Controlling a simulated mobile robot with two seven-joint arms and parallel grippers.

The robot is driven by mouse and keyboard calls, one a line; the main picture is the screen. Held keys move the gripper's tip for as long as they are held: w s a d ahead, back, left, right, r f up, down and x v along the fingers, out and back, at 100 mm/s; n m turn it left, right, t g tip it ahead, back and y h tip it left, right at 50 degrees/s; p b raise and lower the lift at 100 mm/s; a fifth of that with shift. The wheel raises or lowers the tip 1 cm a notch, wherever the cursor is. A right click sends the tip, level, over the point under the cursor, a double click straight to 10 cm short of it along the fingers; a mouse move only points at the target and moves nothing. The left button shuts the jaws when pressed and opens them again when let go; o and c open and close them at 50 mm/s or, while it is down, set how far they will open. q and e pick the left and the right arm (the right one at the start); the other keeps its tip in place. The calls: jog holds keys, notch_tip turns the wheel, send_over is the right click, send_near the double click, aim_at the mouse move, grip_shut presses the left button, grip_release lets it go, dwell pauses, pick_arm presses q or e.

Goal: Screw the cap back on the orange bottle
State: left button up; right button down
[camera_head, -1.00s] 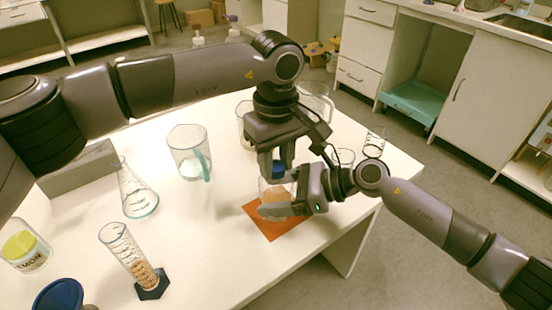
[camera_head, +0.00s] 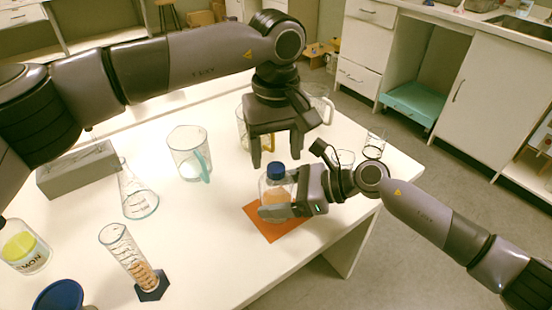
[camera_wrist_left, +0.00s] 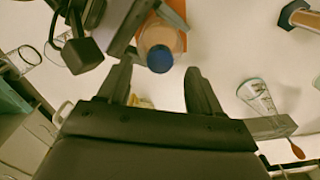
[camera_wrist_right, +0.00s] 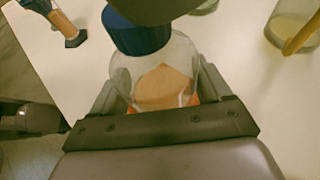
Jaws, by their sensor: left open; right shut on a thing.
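The orange bottle (camera_head: 275,192) is clear with orange contents and stands upright over an orange mat (camera_head: 271,231). Its blue cap (camera_head: 276,170) sits on its neck; how tight it is I cannot tell. The cap also shows in the left wrist view (camera_wrist_left: 160,58) and the right wrist view (camera_wrist_right: 138,38). My right gripper (camera_head: 280,203) is shut around the bottle's body from the right. My left gripper (camera_head: 276,158) is open and empty, pointing down just above and behind the cap, apart from it.
A beaker (camera_head: 188,152) and a conical flask (camera_head: 137,195) stand to the left. A graduated cylinder (camera_head: 128,258) is at the front, with a lemon jar (camera_head: 25,247) further left. A grey block (camera_head: 78,170) lies at the left. Glassware stands behind my grippers. White table is clear in front of the mat.

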pick_arm(q)
notch_tip(320, 180, up, 9)
dwell(0.4)
pick_arm(e)
grip_release()
jog(key=v, duration=0.6)
jog(key=shift+d, duration=0.15)
jog(key=shift+s+d+r+b, duration=0.1)
jog(key=shift+d+r+b, duration=0.05)
jog(key=shift+d+b, duration=0.2)
pick_arm(q)
jog(key=shift+f, duration=0.25)
jog(key=shift+r, duration=0.1)
pick_arm(e)
jog(key=shift+r, duration=0.15)
